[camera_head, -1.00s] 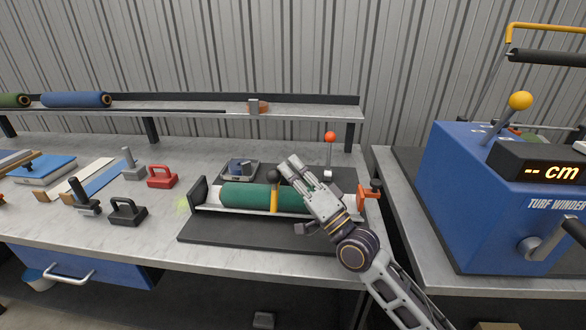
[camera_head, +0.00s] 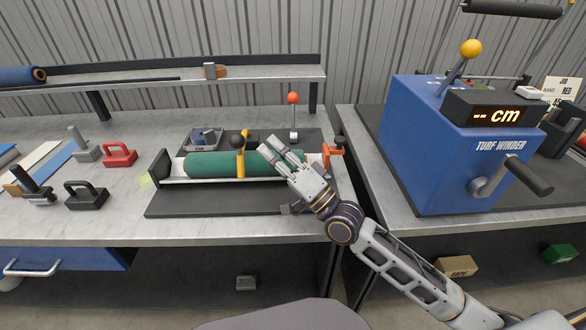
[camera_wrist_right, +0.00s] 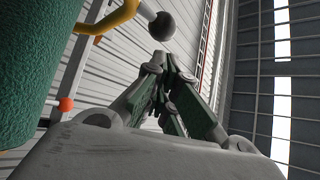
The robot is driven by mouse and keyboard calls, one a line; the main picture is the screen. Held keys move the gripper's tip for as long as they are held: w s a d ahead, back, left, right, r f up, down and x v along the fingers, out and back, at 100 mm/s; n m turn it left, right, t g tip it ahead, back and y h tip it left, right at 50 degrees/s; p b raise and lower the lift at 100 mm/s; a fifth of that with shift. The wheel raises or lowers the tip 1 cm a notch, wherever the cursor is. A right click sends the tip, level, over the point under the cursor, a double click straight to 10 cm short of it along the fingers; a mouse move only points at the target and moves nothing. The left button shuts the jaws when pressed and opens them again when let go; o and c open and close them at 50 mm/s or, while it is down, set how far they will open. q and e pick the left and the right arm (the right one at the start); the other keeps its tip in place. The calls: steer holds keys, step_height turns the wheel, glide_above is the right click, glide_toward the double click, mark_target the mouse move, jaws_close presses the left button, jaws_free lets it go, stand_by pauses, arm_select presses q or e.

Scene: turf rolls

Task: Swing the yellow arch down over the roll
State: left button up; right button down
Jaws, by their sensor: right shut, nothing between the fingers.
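The green roll (camera_head: 208,165) lies lengthwise in a cradle on the bench. The yellow arch (camera_head: 240,167) crosses over the roll near its middle, down its front side, with a black ball knob (camera_head: 238,142) at its top. My right gripper (camera_head: 268,147) is shut and empty, just right of the knob and apart from it, above the right part of the roll. In the right wrist view the roll (camera_wrist_right: 25,70), arch (camera_wrist_right: 112,17) and knob (camera_wrist_right: 162,26) show beyond the shut fingers (camera_wrist_right: 165,70). My left gripper is out of view.
An orange clamp (camera_head: 332,151) stands at the cradle's right end, and a red-knobbed lever (camera_head: 293,99) behind it. Black (camera_head: 86,198) and red (camera_head: 119,155) handled blocks sit left. The blue turf winder (camera_head: 430,150) stands right; a shelf (camera_head: 160,78) runs behind.

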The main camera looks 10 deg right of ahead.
steer(key=v, duration=0.6)
stand_by(0.3)
steer(key=shift+d, duration=0.15)
steer(key=shift+s, duration=0.1)
stand_by(0.4)
